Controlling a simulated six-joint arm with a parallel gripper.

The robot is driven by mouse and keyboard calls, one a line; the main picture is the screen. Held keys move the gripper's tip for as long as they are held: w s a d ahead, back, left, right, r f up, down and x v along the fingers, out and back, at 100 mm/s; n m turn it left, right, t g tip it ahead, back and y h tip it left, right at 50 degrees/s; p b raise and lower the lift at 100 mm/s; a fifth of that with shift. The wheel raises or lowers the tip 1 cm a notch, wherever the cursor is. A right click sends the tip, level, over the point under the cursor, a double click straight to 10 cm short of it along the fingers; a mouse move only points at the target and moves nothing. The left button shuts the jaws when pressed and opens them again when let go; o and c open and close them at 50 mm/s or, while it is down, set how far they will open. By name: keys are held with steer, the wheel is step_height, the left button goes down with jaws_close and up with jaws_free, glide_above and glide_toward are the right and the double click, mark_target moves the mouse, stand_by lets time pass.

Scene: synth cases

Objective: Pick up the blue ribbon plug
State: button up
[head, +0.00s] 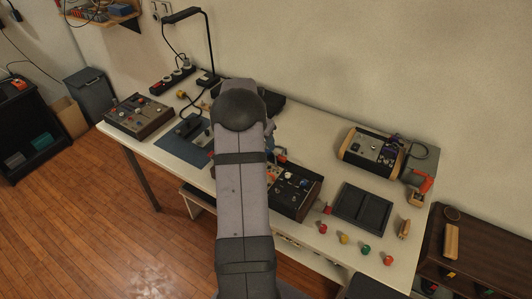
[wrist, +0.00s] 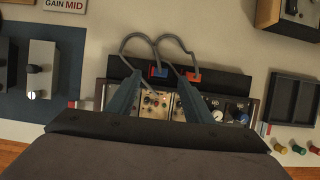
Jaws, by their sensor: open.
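The blue ribbon plug (wrist: 158,72) shows in the wrist view at the back edge of a dark panelled device (wrist: 240,110), with a grey cable looping up from it. An orange-red plug (wrist: 193,77) sits just to its right with its own grey loop. My gripper (wrist: 159,79) is open, its two blue-grey fingers pointing toward the device, one on each side of the blue plug in the picture. Nothing is between the fingers in their grip; I cannot tell their height above the plug. In the head view my arm hides most of this spot.
A black two-part tray (head: 361,206) lies right of the device, with several coloured knobs in front. A wood-sided unit (head: 371,149) stands behind it. A control box (head: 139,115) and a blue mat (head: 184,142) are on the left. A lamp (head: 208,45) rises at the back.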

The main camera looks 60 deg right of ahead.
steer(key=shift+p+x, duration=0.75)
steer(key=shift+x, duration=1.9)
steer(key=shift+a, duration=0.2)
steer(key=c, duration=1)
